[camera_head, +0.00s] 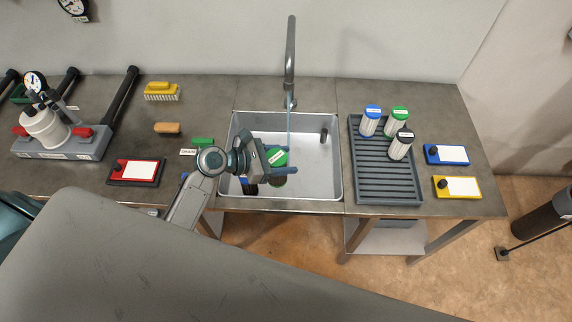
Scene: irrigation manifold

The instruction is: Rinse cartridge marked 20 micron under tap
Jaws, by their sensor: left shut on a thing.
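A green-capped cartridge (278,157) with a white label is in the sink basin (318,178); its print is too small to read. My left gripper (270,168) is over the basin, shut on this cartridge, and hides part of its body. The tap (290,55) arches over the sink, and a thin bluish water stream (289,118) falls from it close to the cartridge's top. Cartridges with a blue cap (372,111), a green cap (397,113) and a black cap (404,136) stand on the ribbed tray (388,186). My right gripper is not in view.
A red-framed card (137,170), a yellow brush (161,91), a tan block (167,128) and a green block (203,142) lie left of the sink. A filter housing (45,128) stands far left.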

